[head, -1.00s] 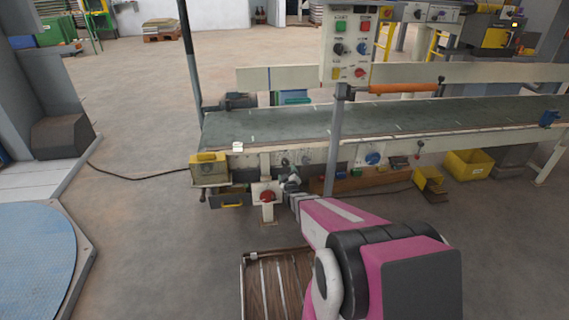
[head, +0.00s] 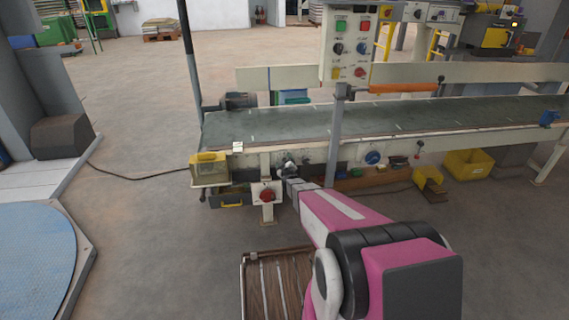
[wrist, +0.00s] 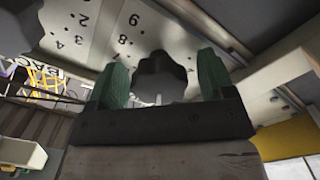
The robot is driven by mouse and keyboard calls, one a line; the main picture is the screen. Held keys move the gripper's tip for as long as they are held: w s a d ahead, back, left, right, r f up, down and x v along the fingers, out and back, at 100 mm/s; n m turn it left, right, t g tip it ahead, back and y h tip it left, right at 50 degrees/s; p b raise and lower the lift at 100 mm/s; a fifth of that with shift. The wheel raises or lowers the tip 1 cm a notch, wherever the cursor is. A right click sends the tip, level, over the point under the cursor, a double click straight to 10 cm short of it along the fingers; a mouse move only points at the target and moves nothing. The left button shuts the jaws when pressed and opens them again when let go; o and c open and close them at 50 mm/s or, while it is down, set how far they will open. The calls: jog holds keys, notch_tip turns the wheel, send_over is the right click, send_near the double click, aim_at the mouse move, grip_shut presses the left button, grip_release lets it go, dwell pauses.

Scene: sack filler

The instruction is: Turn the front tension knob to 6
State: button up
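In the wrist view, a dark lobed knob (wrist: 161,77) sits between the two green fingers of my gripper (wrist: 161,85). The fingers are apart, one on each side of it, with a narrow gap visible on the right; I see no clear contact. A pale dial plate (wrist: 105,35) with printed numerals and dots lies behind the knob.
A conveyor (head: 300,125) runs above the panel. A red knob on a plate (head: 267,196) is just left of and below my gripper. A grey post (head: 334,140) stands to the right, with a blue knob (head: 373,158) beyond it. A yellow box (head: 209,168) is at left.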

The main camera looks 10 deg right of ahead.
jog(key=c, duration=0.9)
jog(key=shift+m, duration=0.4)
jog(key=m, duration=1.1)
jog(key=shift+d, duration=0.15)
jog(key=o, duration=0.9)
jog(key=shift+o, duration=0.2)
jog(key=shift+s, duration=0.1)
